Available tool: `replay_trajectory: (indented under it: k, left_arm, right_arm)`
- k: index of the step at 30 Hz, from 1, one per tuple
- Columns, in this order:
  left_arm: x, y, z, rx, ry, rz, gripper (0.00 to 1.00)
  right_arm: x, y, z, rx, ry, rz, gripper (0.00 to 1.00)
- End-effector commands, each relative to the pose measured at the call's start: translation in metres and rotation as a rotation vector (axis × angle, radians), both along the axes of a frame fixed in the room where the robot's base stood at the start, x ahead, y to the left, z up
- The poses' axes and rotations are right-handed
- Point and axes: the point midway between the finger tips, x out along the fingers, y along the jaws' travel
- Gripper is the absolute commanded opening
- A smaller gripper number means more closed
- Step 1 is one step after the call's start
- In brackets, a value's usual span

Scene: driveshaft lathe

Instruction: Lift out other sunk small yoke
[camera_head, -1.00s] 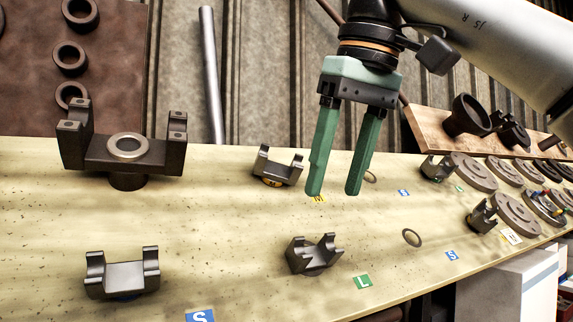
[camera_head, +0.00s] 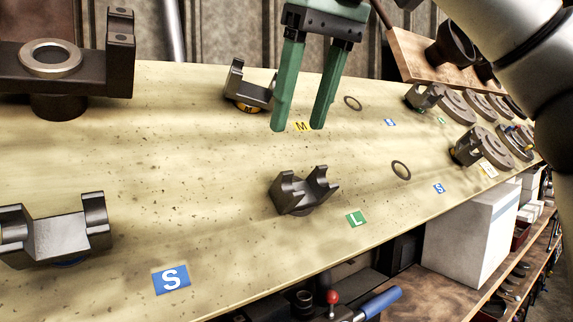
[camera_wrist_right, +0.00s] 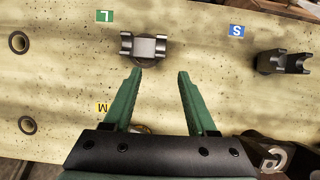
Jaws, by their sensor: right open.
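My right gripper (camera_head: 297,121) is open and empty, pointing down over the pale board (camera_head: 200,150) by the yellow M label. A small grey yoke (camera_head: 303,190) by the green L label stands nearer the front edge; in the wrist view this yoke (camera_wrist_right: 145,48) lies just beyond the fingertips. Another yoke (camera_head: 250,92) on a yellow M disc stands left of the fingers. A third yoke (camera_head: 58,238) is by the blue S label at front left, and at right in the wrist view (camera_wrist_right: 285,63). I cannot tell how deep each sits. My left gripper is not in view.
A large dark yoke (camera_head: 60,75) with a ring on top stands at the left. Two flat rings or holes (camera_head: 400,170) (camera_head: 352,103) lie right of the fingers. More yokes (camera_head: 468,148) and flanges (camera_head: 490,150) stand at the right. The board between is clear.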

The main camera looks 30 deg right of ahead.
Motion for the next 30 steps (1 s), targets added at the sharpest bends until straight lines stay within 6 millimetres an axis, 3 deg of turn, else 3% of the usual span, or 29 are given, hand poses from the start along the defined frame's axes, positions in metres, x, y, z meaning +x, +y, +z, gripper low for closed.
replay_trajectory:
  k: [16, 30]
  left_arm:
    - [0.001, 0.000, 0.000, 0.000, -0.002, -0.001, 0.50]
    - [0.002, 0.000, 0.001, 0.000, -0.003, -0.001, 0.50]
  right_arm:
    - [0.027, 0.002, -0.066, 0.002, -0.001, 0.000, 0.57]
    - [0.033, 0.002, -0.079, 0.003, -0.006, -0.002, 0.57]
